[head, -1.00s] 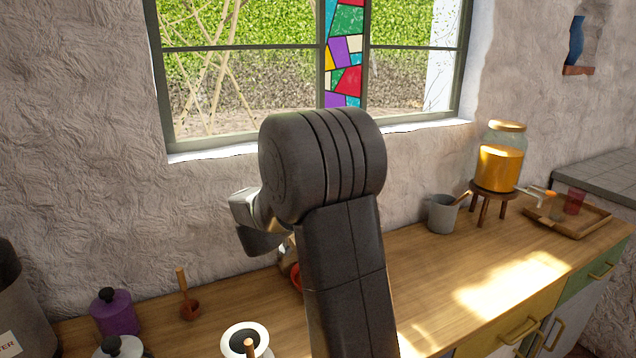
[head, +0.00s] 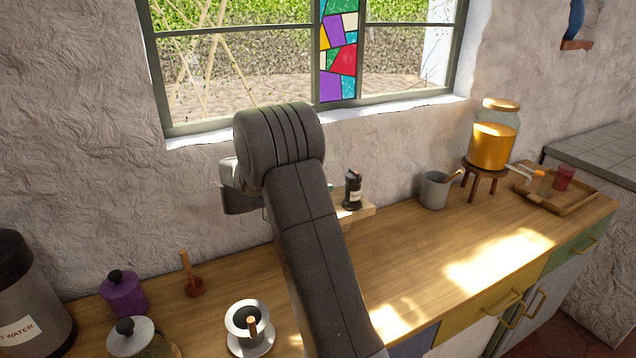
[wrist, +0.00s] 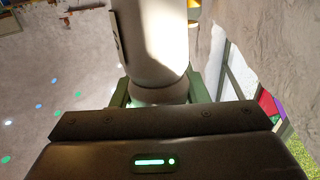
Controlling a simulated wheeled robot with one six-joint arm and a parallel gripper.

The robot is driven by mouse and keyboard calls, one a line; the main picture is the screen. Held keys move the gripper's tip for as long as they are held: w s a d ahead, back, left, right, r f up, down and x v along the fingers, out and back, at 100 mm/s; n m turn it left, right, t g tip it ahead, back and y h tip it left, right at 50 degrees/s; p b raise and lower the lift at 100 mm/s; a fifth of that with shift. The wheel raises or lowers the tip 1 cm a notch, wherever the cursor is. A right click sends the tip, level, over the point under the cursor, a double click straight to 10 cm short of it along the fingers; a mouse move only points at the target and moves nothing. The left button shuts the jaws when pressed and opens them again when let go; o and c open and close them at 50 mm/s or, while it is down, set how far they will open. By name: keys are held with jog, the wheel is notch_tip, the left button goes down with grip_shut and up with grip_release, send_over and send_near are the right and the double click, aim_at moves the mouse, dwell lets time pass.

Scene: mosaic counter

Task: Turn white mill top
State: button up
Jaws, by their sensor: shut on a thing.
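The white mill (wrist: 150,40) fills the upper middle of the wrist view, with part of a dark label on its left side. My gripper (wrist: 158,92) is shut on it, its green fingers on either side of the narrower end. I cannot tell how far the top is turned. In the head view my arm hides the mill and the fingers. A dark mill (head: 352,190) with a pale label stands on a small wooden stand (head: 362,211) just right of my arm.
The counter (head: 400,250) between is clear.

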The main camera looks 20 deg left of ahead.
jog(key=shift+s+m+g+h+p, duration=0.1)
jog(key=shift+m+g+h+p, duration=0.25)
jog(key=shift+m+g+h, duration=0.55)
dwell(1.4)
jog(key=o, duration=1)
jog(key=shift+d, duration=0.1)
jog(key=shift+s+a, duration=0.2)
jog(key=shift+a, duration=0.2)
jog(key=p+v, duration=0.1)
jog(key=v, duration=0.3)
jog(key=p+v, duration=0.2)
jog(key=v, duration=0.2)
jog(key=p+v, duration=0.2)
jog(key=v, duration=0.2)
jog(key=shift+s+a+r, duration=0.15)
jog(key=shift+a+r, duration=0.05)
jog(key=shift+r, duration=0.2)
jog(key=shift+p, duration=0.4)
